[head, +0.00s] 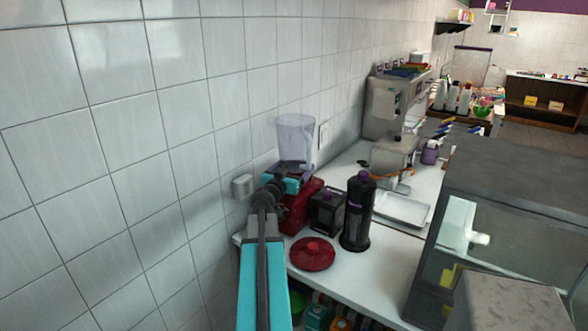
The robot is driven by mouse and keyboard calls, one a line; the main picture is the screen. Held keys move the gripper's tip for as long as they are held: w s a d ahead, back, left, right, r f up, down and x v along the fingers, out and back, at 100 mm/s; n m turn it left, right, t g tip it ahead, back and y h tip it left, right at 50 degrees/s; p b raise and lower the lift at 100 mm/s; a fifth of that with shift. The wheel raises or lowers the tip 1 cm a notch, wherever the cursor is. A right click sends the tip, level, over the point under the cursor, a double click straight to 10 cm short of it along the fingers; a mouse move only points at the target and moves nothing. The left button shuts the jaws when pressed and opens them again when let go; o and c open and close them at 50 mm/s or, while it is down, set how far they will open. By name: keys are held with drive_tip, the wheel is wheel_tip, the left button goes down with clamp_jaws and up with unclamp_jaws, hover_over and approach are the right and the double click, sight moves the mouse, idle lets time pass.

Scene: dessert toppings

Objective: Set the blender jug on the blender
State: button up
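The clear blender jug (296,135) stands upright near the tiled wall, directly above the red blender base (304,207) in the picture. My gripper (293,166) is at the lower part of the jug, at the end of my teal arm. The wrist and gripper cover the jug's bottom and the top of the base. I cannot tell whether the jug touches the base, or whether the fingers are closed on it. A round dark red lid (312,254) lies on the white counter in front of the base.
A black-and-purple bottle-like container (357,210) and a dark box-shaped container (327,210) stand right of the base. A metal tray (402,209) lies farther right, near a coffee machine (392,105). A glass display case (508,235) fills the right. The wall is close on the left.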

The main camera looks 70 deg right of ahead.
drive_tip(key=shift+f+b, duration=0.25)
drive_tip(key=shift+b, duration=0.3)
idle(0.4)
drive_tip(key=o, duration=1.5)
drive_tip(key=shift+o, duration=0.2)
drive_tip(key=shift+f, duration=0.15)
drive_tip(key=shift+w+a+b, duration=0.15)
drive_tip(key=shift+a+b, duration=2.1)
drive_tip(key=shift+a, duration=2)
drive_tip(key=shift+b, duration=0.5)
drive_tip(key=shift+a+b, duration=0.25)
drive_tip(key=shift+b, duration=2.35)
drive_tip(key=shift+a+b, duration=0.85)
drive_tip(key=shift+b, duration=3.05)
drive_tip(key=shift+a+b, duration=0.15)
drive_tip(key=shift+b, duration=0.3)
